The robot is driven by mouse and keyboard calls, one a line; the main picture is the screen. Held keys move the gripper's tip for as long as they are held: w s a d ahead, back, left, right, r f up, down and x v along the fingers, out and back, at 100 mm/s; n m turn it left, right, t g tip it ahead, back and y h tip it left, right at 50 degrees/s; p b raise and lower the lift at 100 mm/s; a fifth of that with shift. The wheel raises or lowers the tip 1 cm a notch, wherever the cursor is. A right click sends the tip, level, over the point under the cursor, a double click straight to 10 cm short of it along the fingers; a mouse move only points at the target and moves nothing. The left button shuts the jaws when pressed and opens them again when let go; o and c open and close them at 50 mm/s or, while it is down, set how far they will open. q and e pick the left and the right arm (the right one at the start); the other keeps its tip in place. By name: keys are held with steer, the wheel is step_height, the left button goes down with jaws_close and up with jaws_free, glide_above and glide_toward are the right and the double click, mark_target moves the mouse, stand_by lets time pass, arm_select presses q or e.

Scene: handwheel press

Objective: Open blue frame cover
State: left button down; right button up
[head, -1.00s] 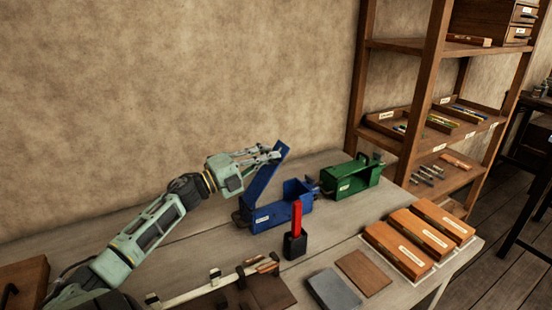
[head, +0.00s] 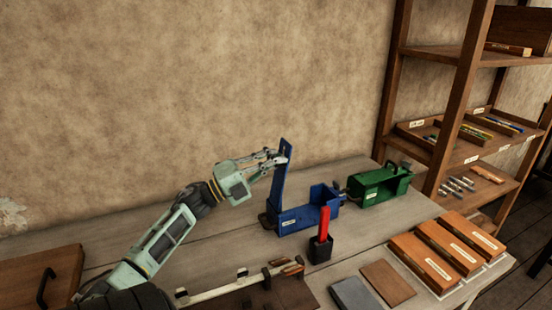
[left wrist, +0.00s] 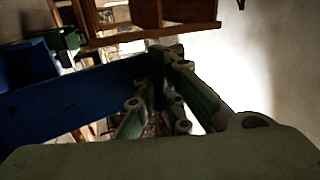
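The blue frame (head: 308,214) sits on the workbench, and its long blue cover (head: 280,188) stands nearly upright from the frame's left end, so the frame is uncovered on top. My left gripper (head: 283,156) is at the upper part of the cover, its fingertips closed together on it. In the left wrist view the cover (left wrist: 85,95) runs from the left to the fingertips of the left gripper (left wrist: 166,58); the exact contact is dark there. My right gripper is in neither view.
A green frame (head: 380,187) stands right of the blue one. A black holder (head: 320,250) with a red piece stands in front. Labelled orange-brown boxes (head: 432,262) lie at the right. A wooden shelf (head: 455,110) rises behind. The wall is behind the bench.

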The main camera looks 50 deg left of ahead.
arm_select(q)
steer(key=shift+f, duration=0.45)
steer(key=c, duration=2.2)
jaws_free()
steer(key=shift+r, duration=0.2)
steer(key=v, duration=1.2)
